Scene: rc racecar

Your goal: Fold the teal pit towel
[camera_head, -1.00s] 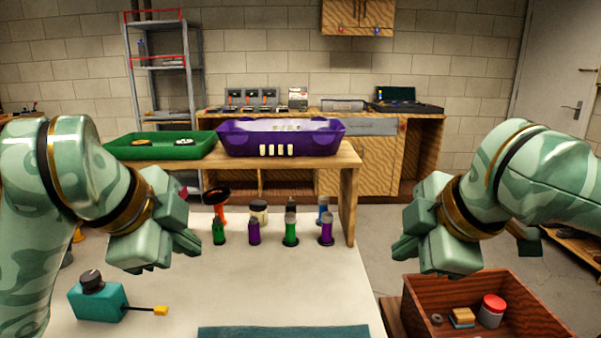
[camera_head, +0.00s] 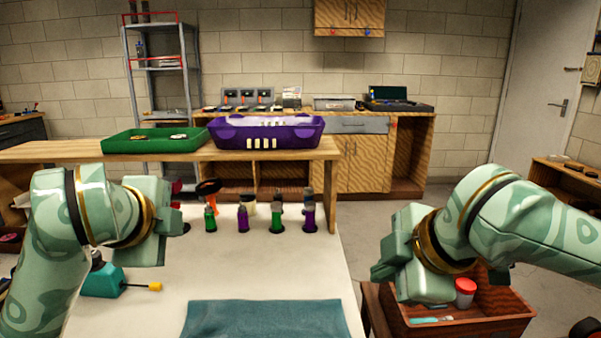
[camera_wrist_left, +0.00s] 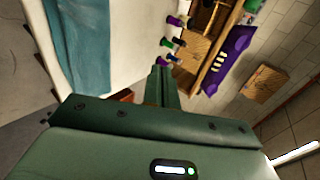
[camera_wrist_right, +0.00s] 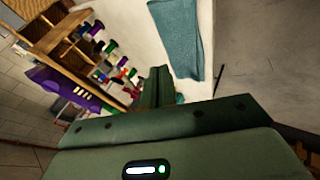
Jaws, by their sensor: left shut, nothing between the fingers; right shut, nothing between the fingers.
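The teal towel (camera_head: 265,320) lies flat on the white tabletop (camera_head: 215,275) at the bottom of the head view, where its near part is cut off by the frame edge. It also shows in the left wrist view (camera_wrist_left: 82,45) and in the right wrist view (camera_wrist_right: 178,40). My left gripper (camera_head: 174,221) is shut and empty above the left part of the table, apart from the towel. Its fingers also show in the left wrist view (camera_wrist_left: 160,82). My right gripper (camera_head: 380,270) is shut and empty, off the table's right edge. Its fingers show in the right wrist view (camera_wrist_right: 157,85).
Several coloured bottles (camera_head: 243,219) stand along the table's far edge. A teal can with a yellow-tipped spout (camera_head: 104,283) stands at the left. A wooden crate (camera_head: 480,325) with a red-lidded jar (camera_head: 465,292) is below my right gripper.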

